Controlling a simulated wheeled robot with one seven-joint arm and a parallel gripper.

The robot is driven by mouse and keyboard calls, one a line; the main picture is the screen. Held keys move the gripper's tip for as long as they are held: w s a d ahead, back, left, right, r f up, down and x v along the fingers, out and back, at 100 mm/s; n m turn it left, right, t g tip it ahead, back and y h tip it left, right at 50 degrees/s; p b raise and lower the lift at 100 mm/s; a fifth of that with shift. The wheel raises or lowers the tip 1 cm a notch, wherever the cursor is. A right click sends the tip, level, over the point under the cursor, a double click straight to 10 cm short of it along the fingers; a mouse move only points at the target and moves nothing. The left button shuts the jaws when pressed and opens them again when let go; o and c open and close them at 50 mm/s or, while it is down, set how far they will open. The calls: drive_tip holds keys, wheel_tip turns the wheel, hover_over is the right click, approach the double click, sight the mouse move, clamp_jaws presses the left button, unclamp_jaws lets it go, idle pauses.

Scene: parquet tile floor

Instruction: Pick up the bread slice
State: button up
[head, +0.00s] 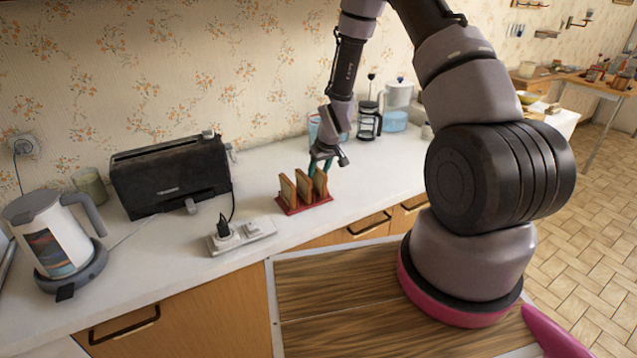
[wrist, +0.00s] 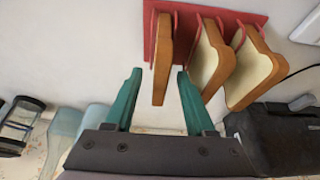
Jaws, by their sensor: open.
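Three bread slices stand upright in a red rack (head: 304,207) on the white counter. In the wrist view the rack (wrist: 250,18) is at the top, with one slice (wrist: 162,62) edge-on and two more slices (wrist: 208,62) (wrist: 252,70) to its right. My gripper (head: 318,166) is right above the rack in the head view. In the wrist view my gripper (wrist: 158,78) is open, with its green fingers on either side of the edge-on slice. There are gaps between the fingers and that slice. The right finger is close to the middle slice.
A black toaster (head: 170,172) stands left of the rack, with a white power strip (head: 240,236) in front. A kettle (head: 58,240) is at the far left. A glass press (head: 369,122) and a clear jug (head: 396,108) stand behind at the right.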

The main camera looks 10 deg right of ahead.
drive_tip(key=shift+f, duration=0.2)
idle(0.6)
clamp_jaws()
